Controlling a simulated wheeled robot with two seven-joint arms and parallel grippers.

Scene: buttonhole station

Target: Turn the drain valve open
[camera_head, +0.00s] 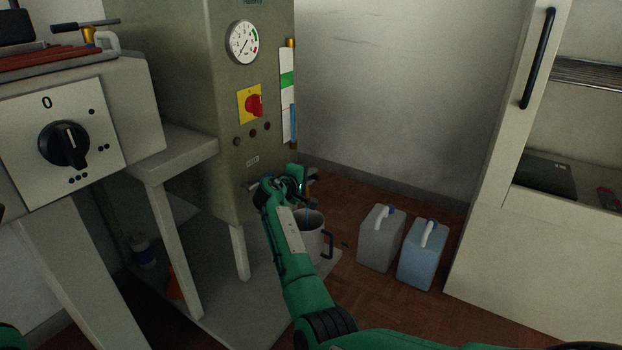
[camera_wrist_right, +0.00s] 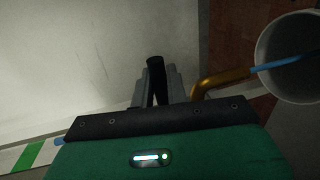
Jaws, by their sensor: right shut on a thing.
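My right gripper (camera_head: 292,186) is at the lower right edge of the grey-green machine. In the right wrist view its fingers (camera_wrist_right: 158,88) are shut on the black lever of the drain valve (camera_wrist_right: 155,66). A brass outlet pipe (camera_wrist_right: 222,80) bends away beside the fingers. A thin blue stream (camera_wrist_right: 286,63) runs from the pipe's end into a light-coloured bucket (camera_wrist_right: 267,38). The bucket (camera_head: 325,243) stands below my right gripper in the head view. The valve body is mostly hidden there behind my gripper. My left gripper is out of view.
A grey jug (camera_head: 378,240) and a blue jug (camera_head: 421,258) stand on the floor right of the bucket. The machine carries a gauge (camera_head: 242,42) and a red switch (camera_head: 254,104). A pale cabinet (camera_head: 480,240) is at the right.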

